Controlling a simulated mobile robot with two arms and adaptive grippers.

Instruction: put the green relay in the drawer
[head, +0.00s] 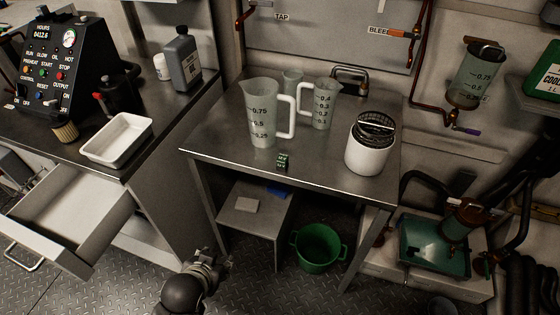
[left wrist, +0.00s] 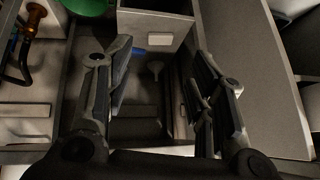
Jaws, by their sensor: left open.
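The green relay (head: 282,161) is a small dark green block standing near the front edge of the steel table (head: 225,165), in front of the measuring jugs. The drawer (head: 75,215) is pulled open at the left, below the counter, and its visible floor is bare. My left gripper (head: 226,262) is low, in front of the table and below its top, well apart from the relay. In the left wrist view my left gripper (left wrist: 160,85) has its fingers spread wide with nothing between them. The relay does not show in that view. My right gripper is not in view.
A large jug (head: 263,112), a smaller jug (head: 320,105) and a white canister (head: 368,145) stand on the table. A white tray (head: 117,138) is on the counter above the drawer. A low shelf (head: 250,222) and green bucket (head: 317,248) are beneath the table.

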